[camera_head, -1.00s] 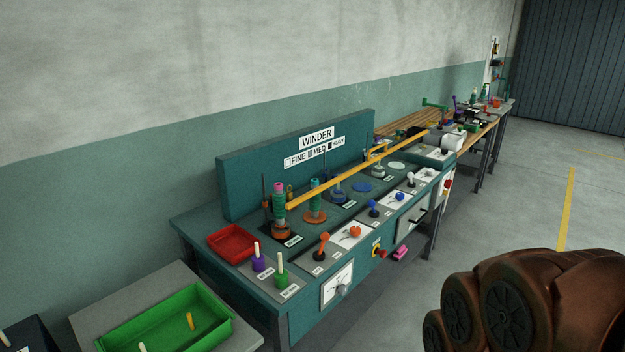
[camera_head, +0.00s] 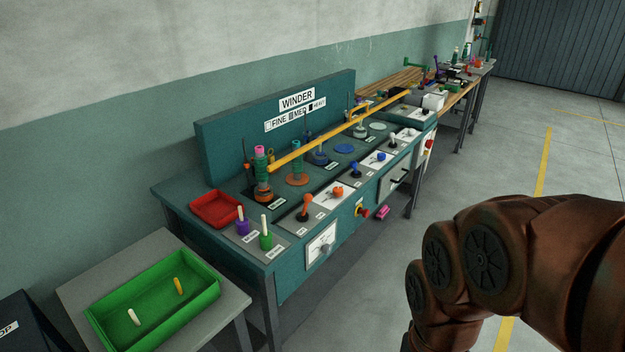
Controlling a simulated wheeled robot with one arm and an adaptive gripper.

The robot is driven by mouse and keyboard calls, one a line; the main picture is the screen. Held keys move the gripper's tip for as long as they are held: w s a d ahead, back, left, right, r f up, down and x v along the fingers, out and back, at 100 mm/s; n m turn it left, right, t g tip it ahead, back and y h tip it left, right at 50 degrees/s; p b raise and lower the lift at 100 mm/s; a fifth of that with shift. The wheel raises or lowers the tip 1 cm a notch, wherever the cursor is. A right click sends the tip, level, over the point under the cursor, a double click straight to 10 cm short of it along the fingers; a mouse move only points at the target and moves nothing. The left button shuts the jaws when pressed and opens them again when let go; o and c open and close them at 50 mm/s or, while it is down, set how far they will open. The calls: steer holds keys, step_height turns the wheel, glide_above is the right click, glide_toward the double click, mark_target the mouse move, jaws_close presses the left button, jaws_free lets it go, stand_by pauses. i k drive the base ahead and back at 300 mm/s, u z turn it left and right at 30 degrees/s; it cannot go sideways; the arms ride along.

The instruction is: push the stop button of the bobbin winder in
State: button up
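The bobbin winder is a teal bench machine with a back panel (camera_head: 240,130) labelled WINDER. On its front face a red mushroom-shaped button on a yellow plate (camera_head: 361,210) sticks out, between the dial gauge and a drawer-like panel. I take it for the stop button; how far it stands out is too small to tell. A second red knob (camera_head: 429,145) shows at the far right end of the winder. My brown arm links fill the lower right, apart from the winder. My gripper is not in view.
A red tray (camera_head: 216,224) and bobbin pegs stand on the winder top, with orange and blue levers along its front. A green tray (camera_head: 95,326) is on a grey side table at lower left. A pink object (camera_head: 383,212) shows beneath the winder. The floor to the right is clear.

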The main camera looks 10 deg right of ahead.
mark_target(365, 212)
steer(key=u, duration=0.55)
steer(key=k, duration=1.3)
steer(key=z, duration=0.3)
steer(key=i, duration=0.75)
steer(key=z, duration=0.6)
steer(key=i, duration=0.65)
steer(key=u, duration=0.75)
steer(key=i, duration=0.55)
steer(key=u, duration=0.55)
